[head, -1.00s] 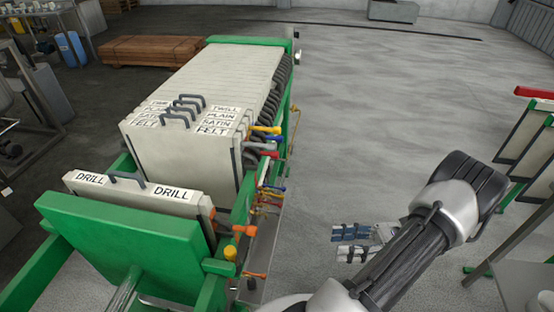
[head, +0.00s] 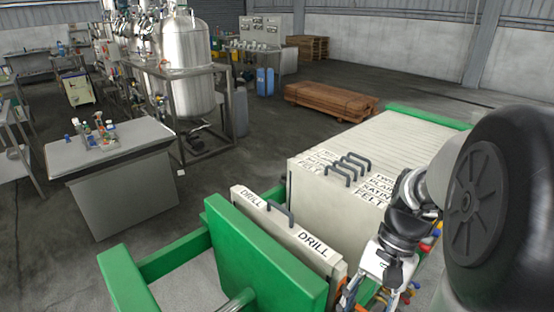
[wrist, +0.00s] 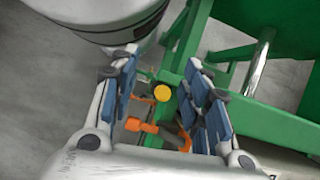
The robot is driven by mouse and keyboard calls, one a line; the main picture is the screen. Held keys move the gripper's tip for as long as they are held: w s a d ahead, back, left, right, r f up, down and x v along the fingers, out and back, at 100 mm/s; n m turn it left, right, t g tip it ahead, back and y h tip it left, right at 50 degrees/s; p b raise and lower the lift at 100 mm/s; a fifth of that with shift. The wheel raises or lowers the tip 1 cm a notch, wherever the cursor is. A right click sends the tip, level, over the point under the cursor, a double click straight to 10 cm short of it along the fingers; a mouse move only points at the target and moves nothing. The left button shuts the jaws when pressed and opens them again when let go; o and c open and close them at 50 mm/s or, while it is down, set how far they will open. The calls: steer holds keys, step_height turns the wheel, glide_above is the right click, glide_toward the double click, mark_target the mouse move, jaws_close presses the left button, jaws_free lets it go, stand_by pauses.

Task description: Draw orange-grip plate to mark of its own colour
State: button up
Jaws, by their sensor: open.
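The pale plate lettered DRILL (head: 272,231) stands upright between the green end plate and the pale stack in the head view. An orange grip (head: 350,293) shows at its right end, partly hidden by my gripper (head: 373,288). In the wrist view, my gripper (wrist: 162,72) is open with blue-padded fingers spread. The orange grip (wrist: 160,131) shows between the fingers, lower down, with a dark part beside it. It appears apart from both pads. I cannot make out an orange mark.
The green end plate (head: 262,262) stands close in front of the DRILL plate. A yellow knob (wrist: 162,91) and green frame bars lie near my fingers. The pale plate stack (head: 372,147) has several dark top handles. Open floor lies left, around a grey table (head: 112,150).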

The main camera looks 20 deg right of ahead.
steer(key=s+a+r+n+t+h+b, duration=0.1)
steer(key=a+r+n+t+h, duration=0.3)
steer(key=a+n, duration=0.8)
step_height(320, 180, up, 3)
steer(key=t, duration=0.3)
steer(key=shift+s+a+h, duration=0.3)
steer(key=shift+a+h, duration=0.1)
steer(key=shift+f, duration=0.1)
